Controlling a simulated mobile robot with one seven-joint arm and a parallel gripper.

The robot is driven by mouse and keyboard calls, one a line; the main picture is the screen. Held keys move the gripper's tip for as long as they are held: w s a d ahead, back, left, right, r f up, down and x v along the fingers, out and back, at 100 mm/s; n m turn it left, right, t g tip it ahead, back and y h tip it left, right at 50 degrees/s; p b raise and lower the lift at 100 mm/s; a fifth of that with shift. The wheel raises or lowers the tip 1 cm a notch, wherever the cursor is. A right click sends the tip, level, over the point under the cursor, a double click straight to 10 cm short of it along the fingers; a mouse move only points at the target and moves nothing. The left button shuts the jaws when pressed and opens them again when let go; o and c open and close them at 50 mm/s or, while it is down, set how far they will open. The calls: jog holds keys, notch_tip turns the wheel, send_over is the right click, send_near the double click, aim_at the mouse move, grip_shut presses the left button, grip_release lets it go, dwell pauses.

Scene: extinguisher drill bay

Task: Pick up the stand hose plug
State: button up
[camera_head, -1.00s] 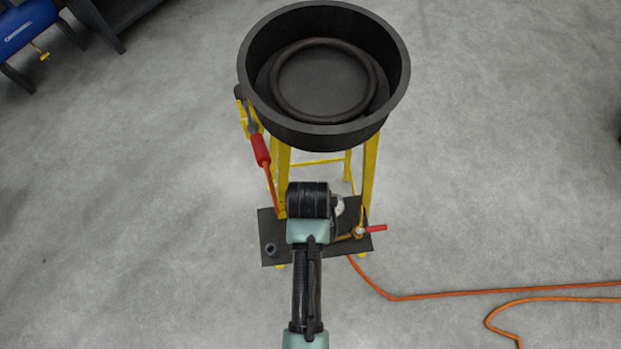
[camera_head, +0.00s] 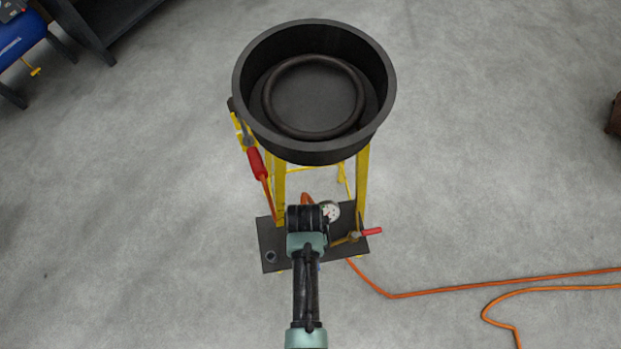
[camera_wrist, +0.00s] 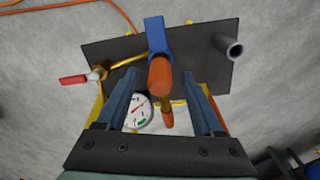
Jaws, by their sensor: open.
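In the wrist view, a blue piece (camera_wrist: 157,36) with an orange cylindrical part (camera_wrist: 160,75) stands over the dark base plate (camera_wrist: 105,50); I take this to be the stand hose plug. My gripper (camera_wrist: 160,74) is open, its two fingers on either side of the orange part with a gap each side. No contact shows. In the head view my arm covers most of the plug; only a bit of orange (camera_head: 306,198) shows behind it. The yellow stand (camera_head: 363,185) carries a black round pan (camera_head: 245,85).
A white gauge (camera_wrist: 138,110) lies beside the left finger. A red-handled valve (camera_wrist: 75,79) and an upright grey tube (camera_wrist: 230,47) are on the plate. A red-gripped tool (camera_head: 257,163) hangs at the stand's left. An orange hose (camera_head: 440,290) runs across the floor rightward.

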jog(key=shift+f, duration=0.1)
grip_shut()
dwell(0.3)
notch_tip(320, 180, up, 10)
jog(key=shift+r+p, duration=0.1)
jog(key=shift+p, duration=0.25)
dwell(0.5)
jog(key=shift+w, duration=0.1)
